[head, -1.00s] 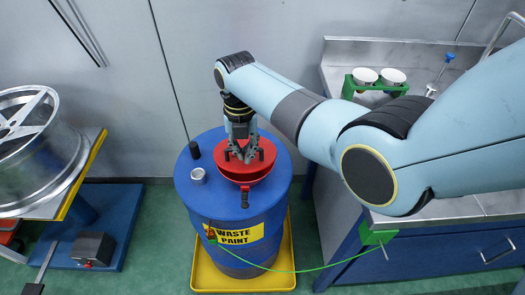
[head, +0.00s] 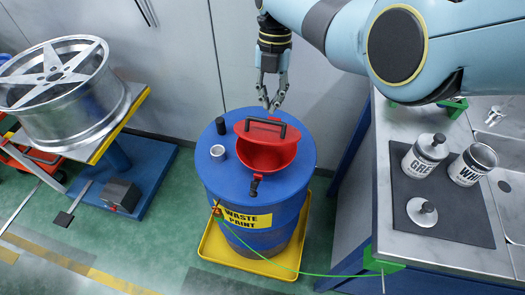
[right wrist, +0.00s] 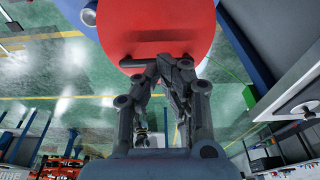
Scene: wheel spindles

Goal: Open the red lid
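The red lid (head: 285,149) belongs to a red funnel-like fitting on top of the blue waste-paint barrel (head: 255,195). In the right wrist view the fingertips (right wrist: 162,63) overlap the handle in front of the red surface (right wrist: 160,25). Whether they grip it is unclear. My left gripper is not in view.
A black cylinder (head: 220,126) and a small metal cup (head: 217,153) stand on the barrel top. A counter at right holds paint cans (head: 425,157) on a dark mat. A wheel rim (head: 62,85) sits at left. A green cable (head: 310,274) runs from barrel to counter.

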